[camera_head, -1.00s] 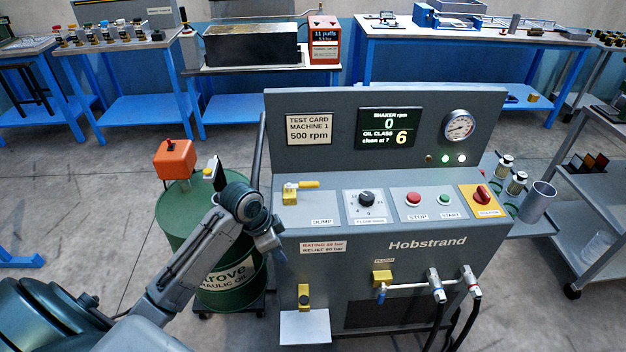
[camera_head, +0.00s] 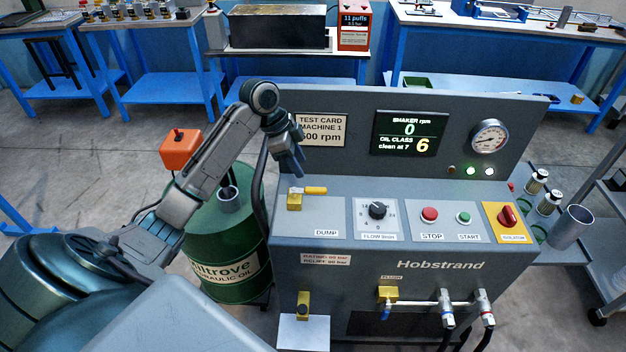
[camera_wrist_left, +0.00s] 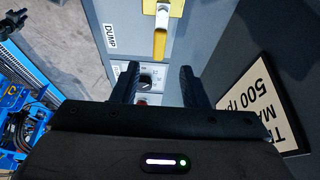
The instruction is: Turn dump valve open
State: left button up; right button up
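The dump valve (camera_head: 295,201) is a yellow block on the left of the sloped console panel, above the DUMP label. Its lever (camera_head: 316,190) has a yellow grip and points right, along the panel. My left gripper (camera_head: 292,163) hangs above and behind the valve, in front of the test card, apart from the lever. In the left wrist view the gripper (camera_wrist_left: 157,78) is open and empty, with the yellow lever grip (camera_wrist_left: 160,45) just beyond the fingertips. My right gripper is not in view.
A flow knob (camera_head: 377,210), red stop button (camera_head: 430,214), green start button (camera_head: 464,218) and red isolator (camera_head: 506,216) lie right of the valve. The upright back panel with the test card (camera_head: 322,130) stands close behind my gripper. A green oil drum (camera_head: 215,240) stands left.

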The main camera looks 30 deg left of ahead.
aim_at(313, 189)
pick_arm(q)
jog(key=p+x, duration=0.1)
jog(key=x, duration=0.6)
jog(key=shift+w+d+f, duration=0.1)
jog(key=shift+w+f, duration=0.05)
jog(key=shift+d+f+p, duration=0.1)
jog(key=shift+f+p, duration=0.2)
jog(key=shift+f, duration=0.15)
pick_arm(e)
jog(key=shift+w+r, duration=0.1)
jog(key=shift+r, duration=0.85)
pick_arm(q)
jog(key=shift+f, duration=0.1)
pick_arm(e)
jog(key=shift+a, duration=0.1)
pick_arm(q)
grip_shut()
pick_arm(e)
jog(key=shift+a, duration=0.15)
